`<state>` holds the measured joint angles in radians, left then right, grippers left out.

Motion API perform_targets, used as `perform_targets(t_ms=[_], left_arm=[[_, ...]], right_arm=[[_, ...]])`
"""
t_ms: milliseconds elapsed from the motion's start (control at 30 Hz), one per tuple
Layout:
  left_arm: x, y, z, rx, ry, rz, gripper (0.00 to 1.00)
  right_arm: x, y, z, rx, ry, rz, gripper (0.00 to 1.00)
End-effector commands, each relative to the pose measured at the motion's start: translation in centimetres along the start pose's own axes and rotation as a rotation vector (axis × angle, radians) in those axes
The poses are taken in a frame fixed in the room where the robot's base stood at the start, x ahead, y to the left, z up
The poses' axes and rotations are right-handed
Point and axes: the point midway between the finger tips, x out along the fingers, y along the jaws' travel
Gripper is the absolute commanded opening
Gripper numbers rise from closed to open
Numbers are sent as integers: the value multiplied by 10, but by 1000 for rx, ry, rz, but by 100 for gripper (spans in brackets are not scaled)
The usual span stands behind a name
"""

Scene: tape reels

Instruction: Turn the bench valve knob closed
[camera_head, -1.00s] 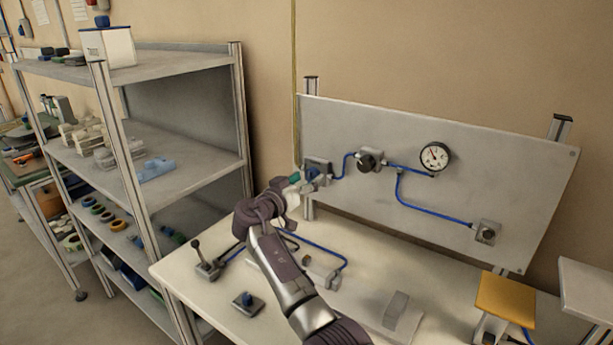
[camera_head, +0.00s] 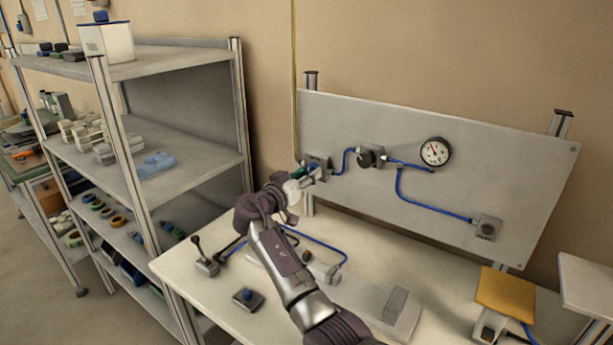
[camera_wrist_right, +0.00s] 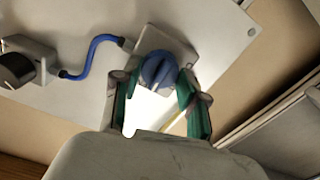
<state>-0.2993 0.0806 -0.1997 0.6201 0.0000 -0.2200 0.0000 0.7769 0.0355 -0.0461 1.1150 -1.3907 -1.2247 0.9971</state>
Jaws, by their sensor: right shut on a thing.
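The blue valve knob (camera_wrist_right: 158,69) sits on a grey valve block (camera_wrist_right: 177,46) at the left end of the upright panel. In the wrist view my right gripper (camera_wrist_right: 155,82) has its green fingers on either side of the knob, shut on it. In the head view my right gripper (camera_head: 306,172) reaches the valve block (camera_head: 320,163) and hides most of the knob. A light raised grip bar shows on the knob's face, tilted. My left gripper is out of view.
The grey panel (camera_head: 470,175) carries a dark knob (camera_head: 366,157), a pressure gauge (camera_head: 435,151) and blue hoses. A shelf unit (camera_head: 200,178) stands at the left.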

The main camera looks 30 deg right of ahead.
Motion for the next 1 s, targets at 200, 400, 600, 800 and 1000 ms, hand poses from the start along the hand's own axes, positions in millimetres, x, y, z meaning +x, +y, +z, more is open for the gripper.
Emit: perform_targets(t_ms=[200, 400, 600, 800, 1000], left_arm=[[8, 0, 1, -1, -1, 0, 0], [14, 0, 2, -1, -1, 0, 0], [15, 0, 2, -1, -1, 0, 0], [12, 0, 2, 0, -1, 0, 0], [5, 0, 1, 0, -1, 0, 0]], right_arm=[[0, -1, 1, -115, 1, -1, 8], [0, -1, 1, -288, 1, -1, 8], [0, -1, 0, -480, 1, -1, 8], [0, 0, 0, -671, 0, 0, 8], [0, 0, -2, -862, 1, -1, 8]])
